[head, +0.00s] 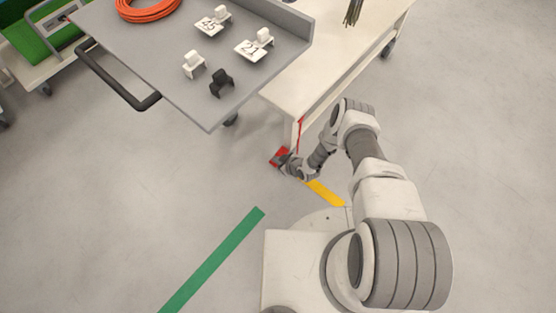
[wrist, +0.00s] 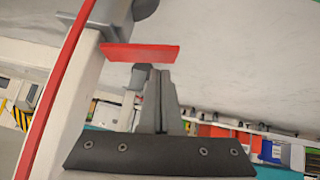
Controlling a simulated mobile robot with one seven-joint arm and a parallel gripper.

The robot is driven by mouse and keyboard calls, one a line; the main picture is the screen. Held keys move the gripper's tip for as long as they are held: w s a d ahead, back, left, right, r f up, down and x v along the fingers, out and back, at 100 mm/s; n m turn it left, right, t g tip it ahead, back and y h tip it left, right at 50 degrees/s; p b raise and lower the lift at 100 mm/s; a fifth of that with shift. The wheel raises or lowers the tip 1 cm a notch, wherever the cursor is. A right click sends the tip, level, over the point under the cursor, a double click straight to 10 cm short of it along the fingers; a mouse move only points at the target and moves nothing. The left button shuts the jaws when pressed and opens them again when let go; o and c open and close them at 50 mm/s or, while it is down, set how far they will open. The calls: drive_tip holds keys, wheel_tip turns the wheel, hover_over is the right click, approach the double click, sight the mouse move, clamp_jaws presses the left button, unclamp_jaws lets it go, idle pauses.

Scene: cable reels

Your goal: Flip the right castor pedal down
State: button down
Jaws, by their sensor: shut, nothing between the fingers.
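The red castor pedal (head: 277,157) shows low at the near corner of the white bench, just beyond my gripper in the head view. In the wrist view the pedal (wrist: 140,53) is a flat red plate sticking out beside the white leg and grey castor. My gripper (head: 286,164) is low over the floor with its fingers together and empty. In the wrist view its fingertips (wrist: 159,72) reach the pedal's edge; I cannot tell whether they touch. My gripper partly hides the pedal and castor in the head view.
The white bench (head: 335,60) with a red-striped leg (head: 299,132) stands beside my arm. A grey trolley (head: 165,60) with a black handle (head: 120,90) bears an orange cable and small blocks. Floor lines are yellow (head: 325,193) and green (head: 215,260).

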drive_tip(key=shift+a+f+b, duration=0.1)
drive_tip(key=shift+f+b, duration=0.7)
drive_tip(key=shift+b, duration=0.15)
drive_tip(key=shift+s, duration=0.15)
drive_tip(key=shift+r, duration=0.1)
